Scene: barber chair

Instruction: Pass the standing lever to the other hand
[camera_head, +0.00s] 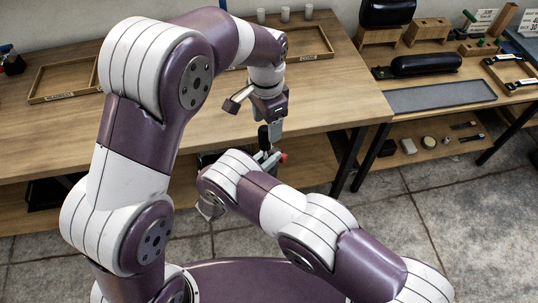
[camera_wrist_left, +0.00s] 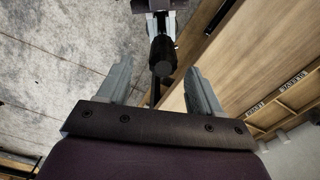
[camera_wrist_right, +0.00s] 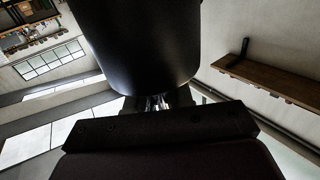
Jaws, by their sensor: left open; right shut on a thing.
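The standing lever has a black cylindrical grip (camera_wrist_left: 163,62), which shows end-on in the left wrist view. The same dark grip (camera_head: 263,136) stands roughly upright in the head view and fills the upper middle of the right wrist view (camera_wrist_right: 140,45). My right gripper (camera_head: 267,158) is shut on the lever from below; its fingers are mostly hidden behind the grip in its own wrist view. My left gripper (camera_head: 272,129) is open above it and points down. In its wrist view the grip lies between the two fingertips in the picture; I cannot tell whether they touch.
The wooden workbench (camera_head: 335,95) is behind the grippers, with a lower shelf. Wooden trays (camera_head: 65,85) and small cups (camera_head: 285,14) are on it. A second bench at right holds a grey mat (camera_head: 440,96) and black cushions (camera_head: 425,64). The floor (camera_head: 400,225) at right is clear.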

